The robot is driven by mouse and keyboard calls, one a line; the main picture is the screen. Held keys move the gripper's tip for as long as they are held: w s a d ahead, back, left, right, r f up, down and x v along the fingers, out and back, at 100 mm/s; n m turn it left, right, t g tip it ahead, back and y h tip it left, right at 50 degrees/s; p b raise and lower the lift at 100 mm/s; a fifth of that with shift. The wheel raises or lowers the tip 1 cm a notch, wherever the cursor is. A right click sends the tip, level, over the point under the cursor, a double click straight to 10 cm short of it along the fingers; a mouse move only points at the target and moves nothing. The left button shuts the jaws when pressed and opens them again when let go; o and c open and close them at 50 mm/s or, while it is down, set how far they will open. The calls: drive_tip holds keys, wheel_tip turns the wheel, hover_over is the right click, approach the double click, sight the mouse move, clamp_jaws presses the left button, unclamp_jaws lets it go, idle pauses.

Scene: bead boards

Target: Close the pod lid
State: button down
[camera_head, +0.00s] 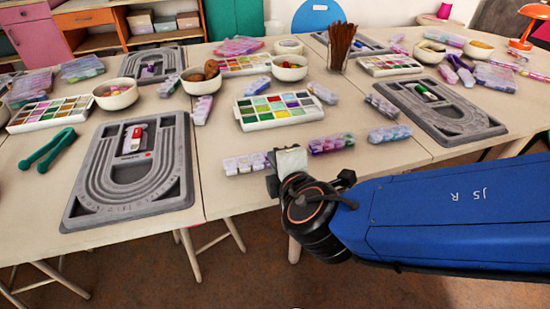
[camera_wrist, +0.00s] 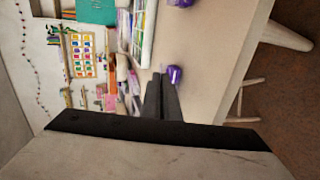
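My gripper (camera_head: 290,160) is over the front edge of the table, in front of a row of small bead pods. A clear and lilac pod strip (camera_head: 245,164) lies just left of it, and a purple-pink pod strip (camera_head: 332,144) lies just right and behind. In the wrist view my two dark fingers (camera_wrist: 161,77) are close together, with nothing clearly between them. A small purple pod (camera_wrist: 175,75) shows right by the fingertips; I cannot tell whether they touch it. Which lid stands open is too small to tell, and my gripper hides part of the row.
A paint-like bead tray (camera_head: 268,124) lies behind the pods. Grey bead boards stand left (camera_head: 72,205) and right (camera_head: 485,127). A blue-lilac pod strip (camera_head: 390,133) lies to the right. Green tweezers (camera_head: 47,150) and white bowls (camera_head: 117,103) lie left. Bare table lies left of the pods.

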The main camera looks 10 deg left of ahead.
drive_tip(key=c, duration=2.5)
unclamp_jaws()
drive_tip(key=o, duration=0.5)
drive_tip(key=shift+v, duration=8.7)
drive_tip(key=shift+w+d+f, duration=0.1)
drive_tip(key=shift+d+f, duration=0.1)
